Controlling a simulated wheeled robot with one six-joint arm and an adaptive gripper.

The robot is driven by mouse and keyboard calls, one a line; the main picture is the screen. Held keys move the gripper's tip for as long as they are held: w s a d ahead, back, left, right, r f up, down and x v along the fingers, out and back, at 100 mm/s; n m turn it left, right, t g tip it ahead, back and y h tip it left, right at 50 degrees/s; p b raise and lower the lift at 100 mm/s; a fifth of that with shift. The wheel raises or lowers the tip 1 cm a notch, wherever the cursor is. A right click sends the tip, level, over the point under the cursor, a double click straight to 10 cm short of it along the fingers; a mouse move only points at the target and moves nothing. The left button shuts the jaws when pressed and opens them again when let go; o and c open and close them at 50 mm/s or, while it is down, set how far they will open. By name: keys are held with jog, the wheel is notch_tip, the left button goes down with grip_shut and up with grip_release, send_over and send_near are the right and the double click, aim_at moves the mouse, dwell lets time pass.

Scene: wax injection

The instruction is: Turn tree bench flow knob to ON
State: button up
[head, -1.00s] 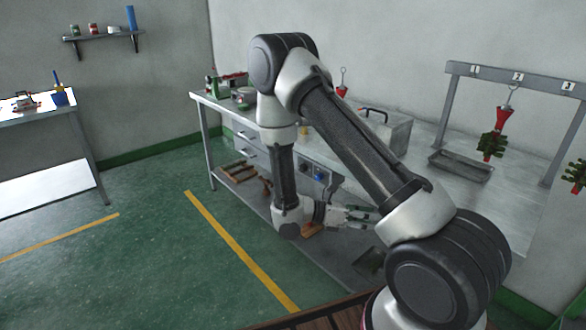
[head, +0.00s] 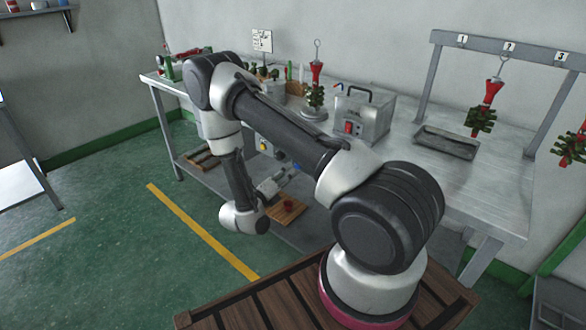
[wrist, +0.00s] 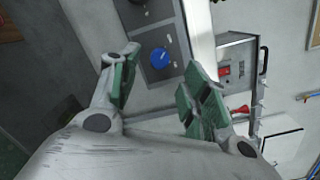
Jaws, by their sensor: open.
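The blue knob (wrist: 160,58) sits on a dark plate on the bench's front panel (wrist: 148,97) in the wrist view. In the head view the blue knob (head: 297,166) shows small beside my fingers. My gripper (wrist: 160,75) is open and empty, with its green-padded fingers on either side of the knob's place in the picture. The fingertips look short of the knob; I cannot tell the exact gap. In the head view my gripper (head: 284,176) is low at the bench front. Any ON or OFF marking is too small to read.
A metal box with a red switch (head: 348,128) stands on the bench top (head: 400,160); the box (wrist: 238,52) shows right in the wrist view. A yellow knob (head: 263,146) is left on the panel. Red-green trees hang from the rack (head: 500,47).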

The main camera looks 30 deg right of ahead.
jog(key=x, duration=0.5)
jog(key=shift+d, duration=0.15)
jog(key=shift+c, duration=0.3)
grip_shut()
